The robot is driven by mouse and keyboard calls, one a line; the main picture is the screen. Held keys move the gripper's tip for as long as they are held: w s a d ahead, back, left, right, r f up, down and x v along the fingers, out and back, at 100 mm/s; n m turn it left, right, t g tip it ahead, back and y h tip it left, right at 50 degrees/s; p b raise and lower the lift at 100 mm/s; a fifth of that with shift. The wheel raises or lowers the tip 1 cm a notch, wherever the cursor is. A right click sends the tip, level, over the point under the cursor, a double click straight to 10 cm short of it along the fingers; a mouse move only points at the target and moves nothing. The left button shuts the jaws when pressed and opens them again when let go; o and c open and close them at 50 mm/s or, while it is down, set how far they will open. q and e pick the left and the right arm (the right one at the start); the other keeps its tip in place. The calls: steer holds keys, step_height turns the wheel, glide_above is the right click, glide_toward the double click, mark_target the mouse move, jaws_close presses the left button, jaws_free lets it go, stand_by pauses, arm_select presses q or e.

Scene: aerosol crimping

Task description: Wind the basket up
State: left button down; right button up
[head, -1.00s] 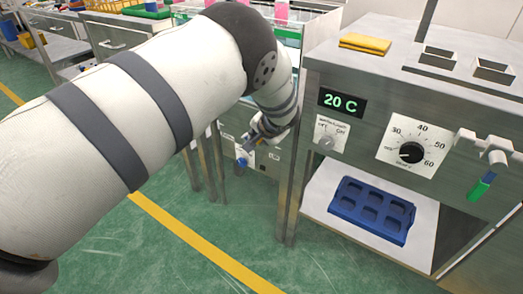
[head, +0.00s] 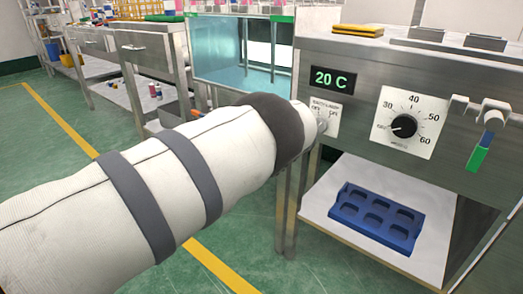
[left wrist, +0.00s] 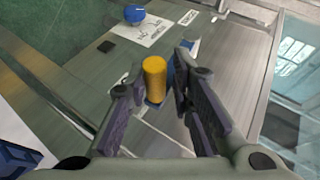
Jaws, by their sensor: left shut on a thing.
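In the left wrist view my left gripper (left wrist: 160,68) has its fingers on both sides of a yellow upright handle (left wrist: 155,78) and is shut on it. A blue part (left wrist: 157,103) shows at the handle's foot, against a steel panel. In the head view my left arm crosses the lower left, and its gripper is hidden beyond the arm. A glass-fronted tank (head: 238,75) with a teal inside stands behind the arm. I cannot make out the basket for certain. My right gripper is out of view.
A blue knob (left wrist: 134,14) and a label (left wrist: 150,32) are on the steel panel. To the right a steel machine carries a 20 C display (head: 331,78) and a dial (head: 404,125). A blue tray (head: 376,217) lies on its shelf. Green floor is open in front.

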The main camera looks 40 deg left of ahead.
arm_select(q)
steer(key=shift+s+f, duration=0.15)
steer(key=shift+f, duration=0.65)
steer(key=shift+f+b, duration=0.15)
steer(key=shift+b, duration=0.15)
steer(key=shift+s+f, duration=0.1)
steer(key=shift+f, duration=0.05)
steer(key=c, duration=1.6)
jaws_free()
steer(key=shift+f, duration=0.1)
steer(key=shift+o, duration=0.2)
steer(key=shift+a, duration=0.15)
